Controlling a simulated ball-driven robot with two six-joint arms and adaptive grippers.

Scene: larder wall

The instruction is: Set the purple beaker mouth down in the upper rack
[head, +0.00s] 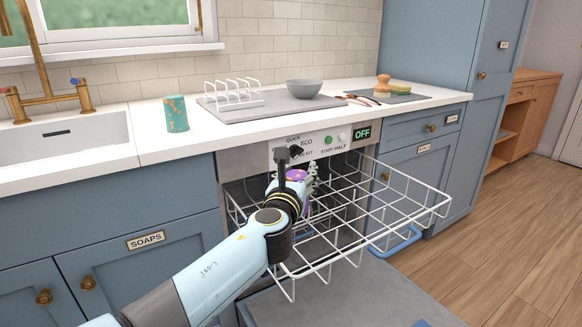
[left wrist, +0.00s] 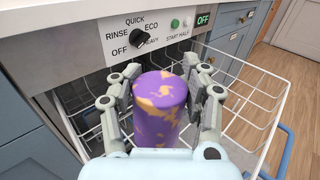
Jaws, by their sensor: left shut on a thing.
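The purple beaker (left wrist: 160,108) with orange patches is held between the fingers of my left gripper (left wrist: 160,118). Its closed end faces up toward the wrist camera, so its mouth points down and is hidden. In the head view the beaker (head: 297,175) shows only partly behind my left gripper (head: 301,187). The gripper is shut on it, over the left part of the white wire upper rack (head: 415,180). The rack is pulled out of the dishwasher. I cannot tell whether the beaker touches the rack. My right gripper is not in view.
The dishwasher door (head: 350,300) lies open below the rack. The counter above holds a teal patterned cup (head: 176,114), a white toast rack (head: 234,97), a grey bowl (head: 303,88) and a board with a brush and sponge. The right part of the upper rack is empty.

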